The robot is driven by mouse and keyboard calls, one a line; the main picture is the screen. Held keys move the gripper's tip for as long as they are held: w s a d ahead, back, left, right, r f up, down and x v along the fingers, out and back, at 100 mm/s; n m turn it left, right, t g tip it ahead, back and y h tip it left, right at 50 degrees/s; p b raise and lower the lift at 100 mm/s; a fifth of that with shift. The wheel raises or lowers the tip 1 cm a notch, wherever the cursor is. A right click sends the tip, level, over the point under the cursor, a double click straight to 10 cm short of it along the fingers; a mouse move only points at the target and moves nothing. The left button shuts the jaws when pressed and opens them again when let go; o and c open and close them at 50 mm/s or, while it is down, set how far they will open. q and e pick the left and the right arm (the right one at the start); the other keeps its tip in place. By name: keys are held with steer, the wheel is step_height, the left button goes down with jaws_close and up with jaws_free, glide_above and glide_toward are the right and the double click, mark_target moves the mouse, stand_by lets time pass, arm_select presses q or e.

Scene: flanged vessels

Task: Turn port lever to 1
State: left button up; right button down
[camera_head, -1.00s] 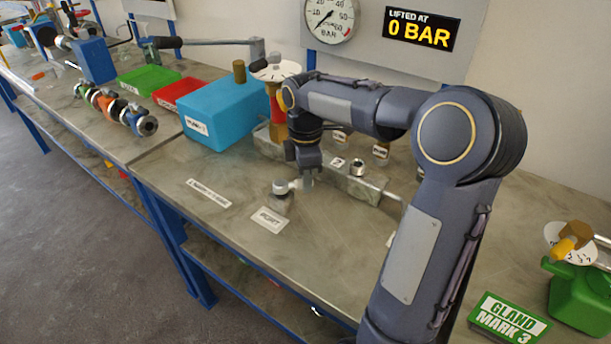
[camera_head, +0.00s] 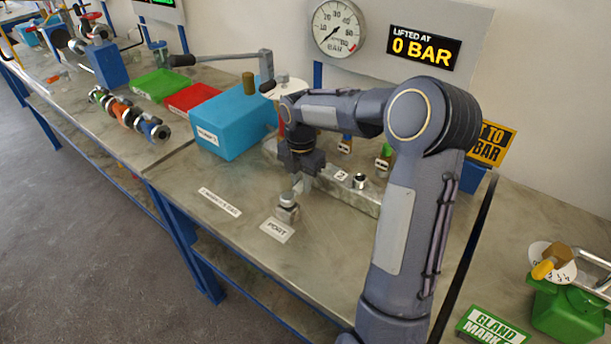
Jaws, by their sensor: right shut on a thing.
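The port valve (camera_head: 288,208) is a small block with a round pale metal cap, standing behind a white PORT label (camera_head: 277,230) on the grey bench. My right gripper (camera_head: 300,184) points down just behind and right of the cap. It is shut on the port lever, which is mostly hidden by the fingers and runs back from the cap. No position mark 1 can be made out at the valve. My left gripper is not in view.
A blue box (camera_head: 232,122) stands behind left, with a lever-topped post beside it. A long metal block (camera_head: 362,195) lies just right of my gripper. The gauge (camera_head: 338,28) and the 0 BAR sign (camera_head: 423,47) are on the back panel. The bench front is clear.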

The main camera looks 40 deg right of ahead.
steer(key=shift+w+a+n+p, duration=0.15)
steer(key=shift+w+n+p, duration=0.25)
steer(key=shift+n, duration=0.3)
steer(key=shift+w+a+n+p, duration=0.15)
steer(key=shift+w+n+p, duration=0.2)
steer(key=shift+n, duration=0.35)
steer(key=c, duration=1.2)
jaws_free()
steer(key=shift+r, duration=0.1)
step_height(320, 180, up, 8)
